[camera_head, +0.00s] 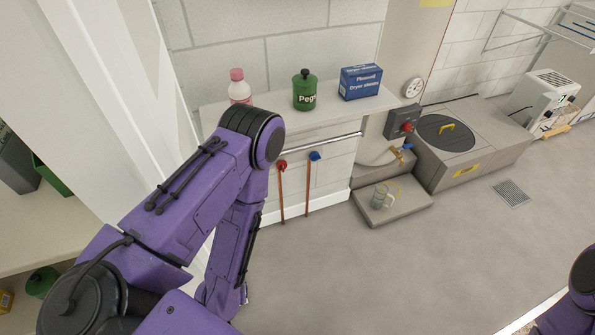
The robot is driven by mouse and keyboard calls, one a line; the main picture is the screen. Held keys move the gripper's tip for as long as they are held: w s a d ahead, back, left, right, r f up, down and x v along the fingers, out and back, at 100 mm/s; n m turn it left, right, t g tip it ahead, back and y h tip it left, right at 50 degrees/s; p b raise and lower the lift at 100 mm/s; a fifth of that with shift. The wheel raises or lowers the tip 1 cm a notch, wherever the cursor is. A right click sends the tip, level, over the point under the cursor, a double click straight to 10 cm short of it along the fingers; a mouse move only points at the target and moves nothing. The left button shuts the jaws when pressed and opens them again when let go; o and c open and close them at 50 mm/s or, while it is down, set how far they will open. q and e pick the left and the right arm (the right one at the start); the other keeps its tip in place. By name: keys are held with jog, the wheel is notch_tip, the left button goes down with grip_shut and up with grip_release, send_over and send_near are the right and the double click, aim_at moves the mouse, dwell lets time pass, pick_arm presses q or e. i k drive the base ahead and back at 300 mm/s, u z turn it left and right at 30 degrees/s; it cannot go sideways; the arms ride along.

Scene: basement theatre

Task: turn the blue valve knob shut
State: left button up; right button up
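A blue knob (315,155) sits at the top of a thin copper pipe on the wall below the shelf, beside a red knob (282,165) on a similar pipe. A second blue handle (407,147) is on a brass valve (400,153) farther right, beside a pale hose. I cannot tell how far either blue part is turned. My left arm crosses the left of the view, its elbow near the red knob and its forearm pointing down. No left gripper fingers show. Only a bit of my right arm shows at the lower right edge, without its gripper.
The shelf (338,118) holds a pink-capped bottle (239,88), a green jar (304,92) and a blue box (360,82). A glass mug (381,198) stands on a low grey step (408,205). A lidded pit (447,134) is right. The floor in front is clear.

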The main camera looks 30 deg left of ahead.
aim_at(314, 156)
jog(key=k, duration=0.65)
jog(key=z, duration=0.55)
jog(key=i, duration=1.05)
jog(key=u, duration=0.55)
